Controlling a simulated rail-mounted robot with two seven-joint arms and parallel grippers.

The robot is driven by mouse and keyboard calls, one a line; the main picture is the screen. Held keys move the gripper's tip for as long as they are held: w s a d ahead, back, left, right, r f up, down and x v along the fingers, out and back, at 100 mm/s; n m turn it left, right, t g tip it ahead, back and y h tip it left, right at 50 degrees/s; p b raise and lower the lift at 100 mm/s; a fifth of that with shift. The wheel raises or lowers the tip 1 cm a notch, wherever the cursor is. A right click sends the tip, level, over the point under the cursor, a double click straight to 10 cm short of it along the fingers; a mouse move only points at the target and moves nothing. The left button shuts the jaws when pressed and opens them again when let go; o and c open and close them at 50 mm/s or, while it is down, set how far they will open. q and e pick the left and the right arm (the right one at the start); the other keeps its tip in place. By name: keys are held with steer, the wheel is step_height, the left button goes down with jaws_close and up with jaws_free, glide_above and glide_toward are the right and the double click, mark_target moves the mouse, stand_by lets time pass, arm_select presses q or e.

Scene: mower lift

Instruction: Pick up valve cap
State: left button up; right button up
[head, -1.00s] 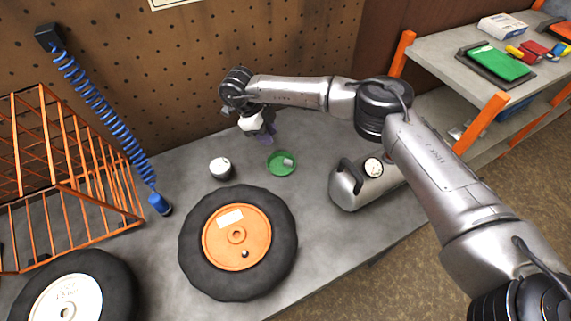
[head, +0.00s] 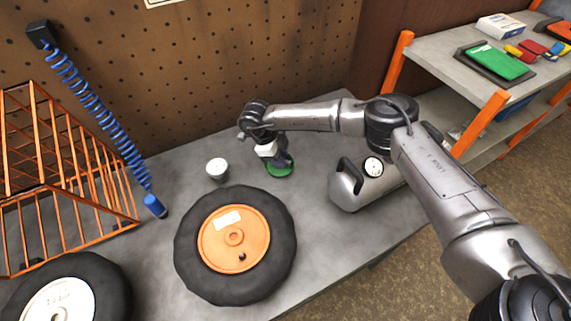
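My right gripper (head: 281,164) points down at the green dish (head: 280,172) on the grey bench and hides much of it. The valve cap cannot be made out now; a small grey thing that lay in the dish is hidden behind the gripper. Whether the fingers are open or shut is too small to tell. A tyre with an orange hub (head: 236,238) lies flat in front of the dish, with a small dark spot on its hub. My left gripper is not in view.
A white-topped cup (head: 217,168) stands left of the dish. A silver tank with a gauge (head: 362,184) stands to the right. An orange wire rack (head: 60,180), a blue coiled hose (head: 97,115) and a second wheel (head: 68,292) are at the left. A shelf (head: 465,75) is at the right.

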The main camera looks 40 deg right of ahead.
steer(key=shift+s+d+f, duration=0.1)
steer(key=shift+d+f, duration=0.1)
steer(key=shift+f, duration=0.3)
steer(key=shift+c, duration=0.3)
steer(key=shift+f, duration=0.1)
steer(key=c, duration=0.5)
steer(key=shift+o, duration=0.2)
